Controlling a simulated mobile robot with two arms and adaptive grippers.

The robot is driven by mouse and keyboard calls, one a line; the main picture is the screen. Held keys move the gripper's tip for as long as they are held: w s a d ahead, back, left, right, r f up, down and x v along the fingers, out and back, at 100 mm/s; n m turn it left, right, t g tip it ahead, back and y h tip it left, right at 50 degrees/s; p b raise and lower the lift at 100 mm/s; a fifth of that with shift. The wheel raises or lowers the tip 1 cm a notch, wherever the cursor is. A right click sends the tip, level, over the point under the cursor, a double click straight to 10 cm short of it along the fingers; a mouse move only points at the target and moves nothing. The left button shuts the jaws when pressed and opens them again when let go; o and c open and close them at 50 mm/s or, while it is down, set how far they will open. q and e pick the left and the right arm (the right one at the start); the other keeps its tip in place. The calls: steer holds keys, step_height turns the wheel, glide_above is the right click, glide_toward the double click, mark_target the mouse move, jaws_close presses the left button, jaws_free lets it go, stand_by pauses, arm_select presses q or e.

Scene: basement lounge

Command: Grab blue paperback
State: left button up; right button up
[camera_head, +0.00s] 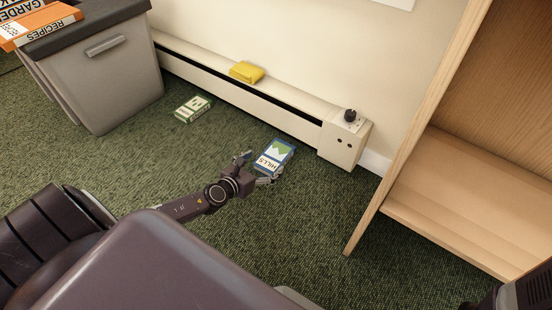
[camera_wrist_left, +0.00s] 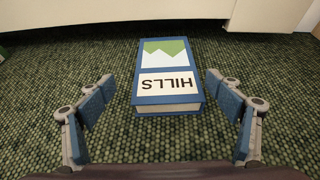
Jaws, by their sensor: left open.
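The blue paperback (camera_head: 275,155) lies flat on the green carpet in front of the baseboard heater. Its cover has a green-and-white hill picture and a white label reading HILLS. In the left wrist view the blue paperback (camera_wrist_left: 168,78) sits ahead of and between the fingers, with its near edge facing me. My left gripper (camera_head: 258,168) is low over the carpet at the book's near end. In the left wrist view my left gripper (camera_wrist_left: 168,105) is open, with a finger on each side of the book and a gap to both. My right gripper is not seen.
A cream baseboard heater (camera_head: 240,95) runs along the wall behind the book, with a yellow item (camera_head: 246,72) on top. A green-and-white book (camera_head: 193,108) lies on the carpet to the left. A grey bin (camera_head: 105,85) stands at left and a wooden shelf (camera_head: 470,180) at right.

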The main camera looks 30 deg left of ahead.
mark_target(274, 156)
arm_select(q)
steer(key=shift+x, duration=0.75)
steer(key=shift+w+d+f+b, duration=0.15)
steer(key=shift+w+b, duration=0.1)
steer(key=shift+w, duration=0.5)
steer(key=shift+w+d+f+b, duration=0.15)
steer(key=shift+w+b, duration=0.1)
steer(key=shift+w, duration=0.45)
steer(key=shift+w+d+f+b, duration=0.15)
steer(key=shift+w+b, duration=0.1)
steer(key=shift+w, duration=0.5)
steer(key=c, duration=1.3)
steer(key=shift+r, duration=0.1)
steer(key=shift+c, duration=0.4)
